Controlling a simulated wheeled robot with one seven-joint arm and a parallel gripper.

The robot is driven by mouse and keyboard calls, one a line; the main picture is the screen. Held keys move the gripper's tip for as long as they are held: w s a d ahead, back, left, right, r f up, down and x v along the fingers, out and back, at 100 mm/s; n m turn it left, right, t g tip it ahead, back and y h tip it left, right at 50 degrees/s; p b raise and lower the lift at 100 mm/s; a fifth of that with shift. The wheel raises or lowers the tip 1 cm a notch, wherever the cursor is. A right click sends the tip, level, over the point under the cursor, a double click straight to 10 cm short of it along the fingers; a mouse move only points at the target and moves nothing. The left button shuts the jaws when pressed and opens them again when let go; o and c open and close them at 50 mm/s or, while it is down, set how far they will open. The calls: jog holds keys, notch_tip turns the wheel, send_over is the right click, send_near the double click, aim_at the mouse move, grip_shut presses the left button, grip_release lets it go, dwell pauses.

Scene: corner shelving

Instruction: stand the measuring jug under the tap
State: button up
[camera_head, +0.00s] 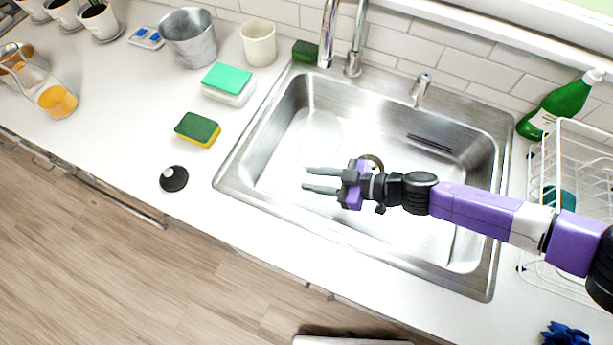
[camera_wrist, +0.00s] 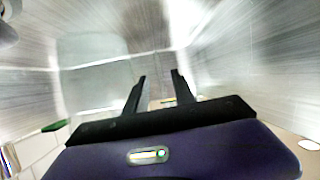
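The tap (camera_head: 328,35) stands at the back edge of the steel sink (camera_head: 235,165), its spout tip pointing down near the back left of the basin. A faint, clear, pale shape (camera_head: 318,132) shows in the back left of the basin; it may be the measuring jug, but its outline is too weak to be sure. A similar grey translucent shape (camera_wrist: 92,65) shows in the wrist view. My gripper (camera_head: 307,179) is over the basin, in front of that shape in the head view, fingers pointing left. Its fingers (camera_wrist: 160,85) are apart with nothing held between them.
A glass jug with orange liquid (camera_head: 57,100) stands far left. A metal bucket (camera_head: 188,40), cup (camera_head: 258,43), sponges (camera_head: 198,129) and black stopper (camera_head: 174,179) are on the left counter. A green bottle (camera_head: 562,105) and white rack (camera_head: 570,150) stand right.

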jog(key=b+v, duration=0.1)
jog(key=v, duration=0.8)
jog(key=shift+s+d, duration=0.1)
